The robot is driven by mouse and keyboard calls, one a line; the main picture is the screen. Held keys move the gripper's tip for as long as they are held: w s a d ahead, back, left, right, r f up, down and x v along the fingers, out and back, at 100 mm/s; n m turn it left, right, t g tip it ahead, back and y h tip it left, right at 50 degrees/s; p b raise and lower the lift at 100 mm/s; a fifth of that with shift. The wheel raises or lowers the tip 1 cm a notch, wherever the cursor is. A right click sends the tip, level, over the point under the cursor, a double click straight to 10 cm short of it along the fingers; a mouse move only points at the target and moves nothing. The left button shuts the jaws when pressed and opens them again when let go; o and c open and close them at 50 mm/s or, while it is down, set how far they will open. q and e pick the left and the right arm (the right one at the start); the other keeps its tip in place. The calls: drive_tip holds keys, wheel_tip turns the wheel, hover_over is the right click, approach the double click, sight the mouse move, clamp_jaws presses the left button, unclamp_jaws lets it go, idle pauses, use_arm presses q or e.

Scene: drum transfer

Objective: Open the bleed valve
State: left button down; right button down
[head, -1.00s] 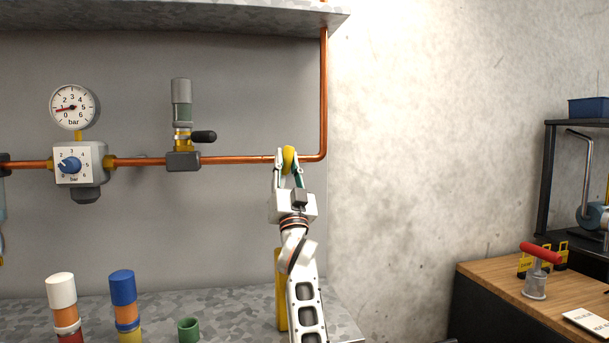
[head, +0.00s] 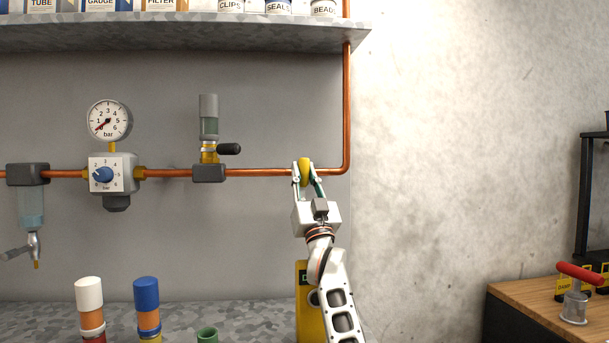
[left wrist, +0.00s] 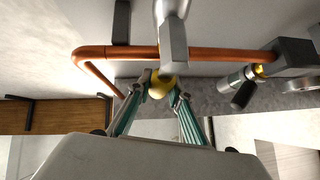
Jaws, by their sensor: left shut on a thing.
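A yellow round knob (head: 304,173) sits at the copper pipe (head: 270,172), just left of the pipe's upward bend. My left gripper (head: 306,177) comes from below and is shut on the yellow knob, one finger on each side. In the left wrist view the knob (left wrist: 160,87) shows between the fingertips. The fingers hide part of it. I cannot read a label on it. The round pressure gauge (head: 109,118) has its red needle pointing low left, near 0. My right gripper is not in view.
A stocked shelf (head: 170,36) is above. Coloured cylinders (head: 89,297) and a green cup (head: 207,335) stand below.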

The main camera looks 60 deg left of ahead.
use_arm(q)
drive_tip(key=c, duration=1.8)
unclamp_jaws()
drive_tip(key=shift+s+r, duration=0.1)
wheel_tip(320, 180, up, 10)
